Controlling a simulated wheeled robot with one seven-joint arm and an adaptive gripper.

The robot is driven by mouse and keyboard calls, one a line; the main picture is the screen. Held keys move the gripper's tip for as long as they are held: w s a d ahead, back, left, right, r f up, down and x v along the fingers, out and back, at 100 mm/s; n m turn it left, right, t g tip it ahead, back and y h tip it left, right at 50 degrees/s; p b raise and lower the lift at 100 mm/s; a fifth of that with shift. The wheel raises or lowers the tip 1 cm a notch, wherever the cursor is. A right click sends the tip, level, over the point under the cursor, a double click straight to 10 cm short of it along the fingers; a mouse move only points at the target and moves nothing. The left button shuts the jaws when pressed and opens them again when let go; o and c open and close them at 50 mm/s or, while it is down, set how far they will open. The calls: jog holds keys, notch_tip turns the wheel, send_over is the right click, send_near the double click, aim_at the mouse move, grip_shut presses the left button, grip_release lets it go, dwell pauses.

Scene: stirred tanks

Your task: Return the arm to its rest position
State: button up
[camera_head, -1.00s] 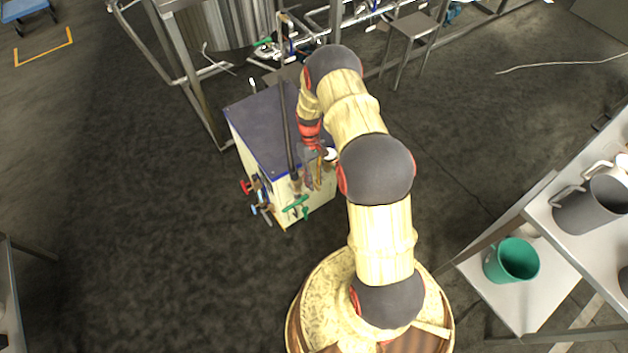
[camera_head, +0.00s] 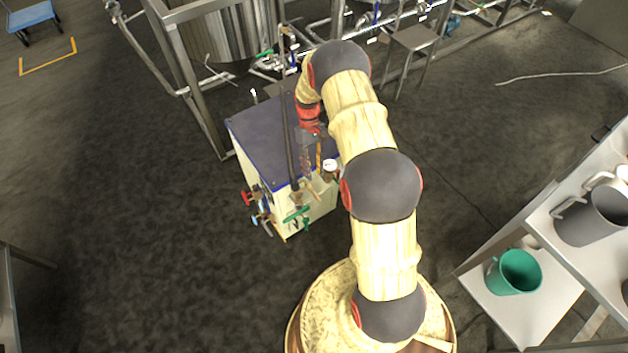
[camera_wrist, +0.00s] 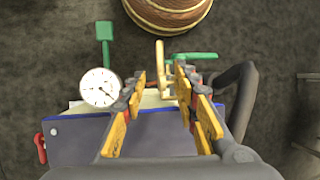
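My arm (camera_head: 382,185) is raised and bent in the head view, reaching from my round base toward a white cabinet with a dark blue top (camera_head: 265,130). My gripper (camera_head: 314,172) points down near the cabinet's front right corner, partly hidden behind the dark upright pipe. In the wrist view my gripper (camera_wrist: 163,88) shows two fingers with yellow pads standing apart, with nothing held between them. Below them lie the cabinet's edge and a tan lever (camera_wrist: 160,68). Whether the fingers touch any fitting cannot be told.
A round gauge (camera_wrist: 101,88), a green valve handle (camera_wrist: 195,56) and a dark curved pipe (camera_wrist: 240,95) are close around the fingers. Red and blue valves (camera_head: 254,200) stick out of the cabinet's front. A shelf with a green bucket (camera_head: 515,272) stands right.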

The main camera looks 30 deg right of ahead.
jog(key=shift+v, duration=1)
jog(key=s+a+r+t, duration=0.3)
jog(key=s+a+r, duration=0.2)
jog(key=r, duration=0.8)
jog(key=s+a+r+t+h, duration=0.1)
jog(key=s+a+r+t, duration=0.2)
jog(key=s+a+r, duration=0.3)
jog(key=s+a+r+t+h, duration=0.1)
jog(key=s+a+r+t, duration=0.3)
jog(key=s+r, duration=1)
notch_tip(320, 180, up, 8)
jog(key=shift+a+r+m, duration=0.1)
jog(key=shift+a+m, duration=0.3)
jog(key=shift+a, duration=0.3)
